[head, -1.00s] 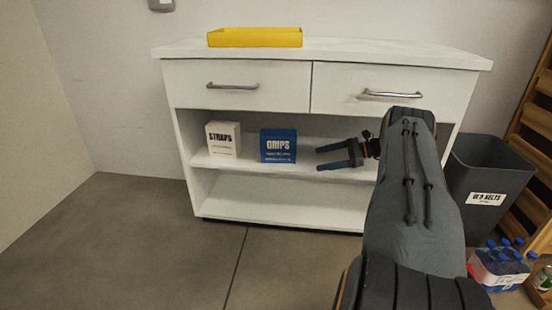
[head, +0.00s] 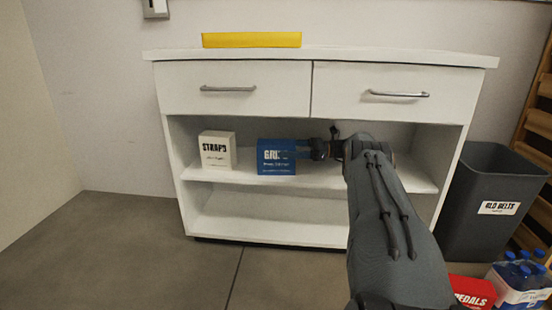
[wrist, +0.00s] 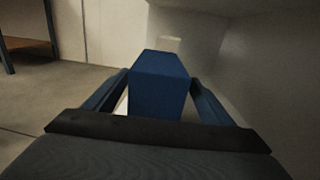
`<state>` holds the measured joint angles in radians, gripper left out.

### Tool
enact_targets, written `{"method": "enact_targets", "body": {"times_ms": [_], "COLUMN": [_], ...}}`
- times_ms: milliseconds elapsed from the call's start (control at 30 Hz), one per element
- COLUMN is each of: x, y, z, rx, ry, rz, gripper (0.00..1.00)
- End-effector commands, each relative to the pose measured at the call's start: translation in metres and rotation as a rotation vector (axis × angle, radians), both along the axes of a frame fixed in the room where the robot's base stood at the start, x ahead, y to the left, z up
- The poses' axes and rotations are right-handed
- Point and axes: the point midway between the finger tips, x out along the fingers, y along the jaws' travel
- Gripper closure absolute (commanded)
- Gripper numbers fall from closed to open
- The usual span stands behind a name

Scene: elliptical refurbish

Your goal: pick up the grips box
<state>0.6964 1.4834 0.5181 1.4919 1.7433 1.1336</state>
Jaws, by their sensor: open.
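The blue grips box (head: 274,161) stands upright on the middle shelf of the white cabinet, right of the white straps box (head: 218,150). In the wrist view the grips box (wrist: 159,82) sits between the two open fingers of my gripper (wrist: 160,95), one on each side. I cannot tell whether the fingers touch it.
The cabinet (head: 238,122) has two closed drawers above the shelf. A yellow tray (head: 252,40) lies on its top. A grey bin (head: 490,195), a red pedals box (head: 472,291) and a bottle pack (head: 520,280) stand at the right. The floor at left is clear.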

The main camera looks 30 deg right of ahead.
Motion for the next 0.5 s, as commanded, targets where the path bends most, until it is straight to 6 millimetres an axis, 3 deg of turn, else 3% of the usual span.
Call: {"method": "enact_targets", "body": {"times_ms": [233, 500], "x": [0.014, 0.018], "y": [0.032, 0.039], "z": [-0.002, -0.003], "rx": [-0.001, -0.001], "ry": [0.0, 0.0], "rz": [0.002, 0.0], "gripper": [0.23, 0.23]}}
